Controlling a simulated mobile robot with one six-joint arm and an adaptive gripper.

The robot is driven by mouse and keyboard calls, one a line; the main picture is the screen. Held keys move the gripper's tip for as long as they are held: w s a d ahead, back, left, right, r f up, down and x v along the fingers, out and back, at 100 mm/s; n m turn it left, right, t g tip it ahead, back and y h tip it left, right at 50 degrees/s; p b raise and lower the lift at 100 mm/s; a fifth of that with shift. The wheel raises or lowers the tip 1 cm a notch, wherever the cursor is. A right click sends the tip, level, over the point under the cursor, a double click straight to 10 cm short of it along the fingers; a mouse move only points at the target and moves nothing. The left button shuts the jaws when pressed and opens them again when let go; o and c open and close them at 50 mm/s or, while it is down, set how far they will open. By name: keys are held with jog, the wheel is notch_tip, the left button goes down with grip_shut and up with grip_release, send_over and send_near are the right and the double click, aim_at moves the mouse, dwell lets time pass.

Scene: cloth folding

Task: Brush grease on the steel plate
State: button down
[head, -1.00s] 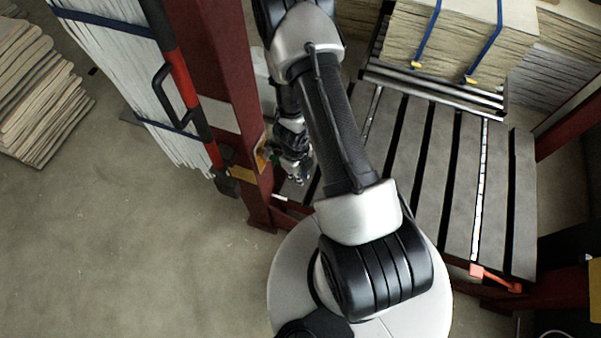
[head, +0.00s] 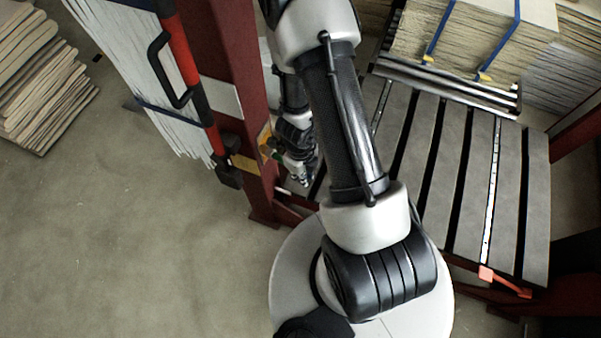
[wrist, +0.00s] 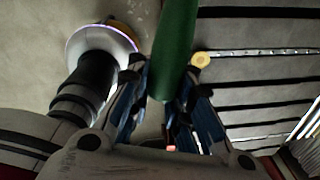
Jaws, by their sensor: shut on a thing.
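The steel plate (head: 474,190) is a grey deck of long slats with dark gaps, low on the right of the head view. Its slats also show at the right of the wrist view (wrist: 265,88). My gripper (wrist: 168,78) is shut on a green handle (wrist: 176,40), which I take to be the brush's. The handle points up out of the wrist picture; its bristle end is not seen and I cannot tell any grease. In the head view my gripper (head: 301,172) is small, beside the red post at the deck's left edge.
A dark red post (head: 238,60) stands close left of my arm, with a red-and-black handled bar (head: 180,55) beside it. Strapped stacks of sheets (head: 475,40) sit behind the deck. More sheets (head: 40,80) lie far left. Floor (head: 130,240) at left is clear.

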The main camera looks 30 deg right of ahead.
jog(key=shift+s+d+b, duration=0.8)
jog(key=shift+s+b, duration=0.1)
jog(key=shift+s, duration=0.1)
jog(key=shift+s+d+b, duration=0.75)
jog(key=shift+s+b, duration=0.15)
jog(key=shift+s, duration=0.1)
jog(key=shift+s+d+b, duration=0.8)
jog(key=shift+s+d, duration=0.1)
jog(key=shift+s, duration=0.3)
jog(key=shift+w, duration=0.1)
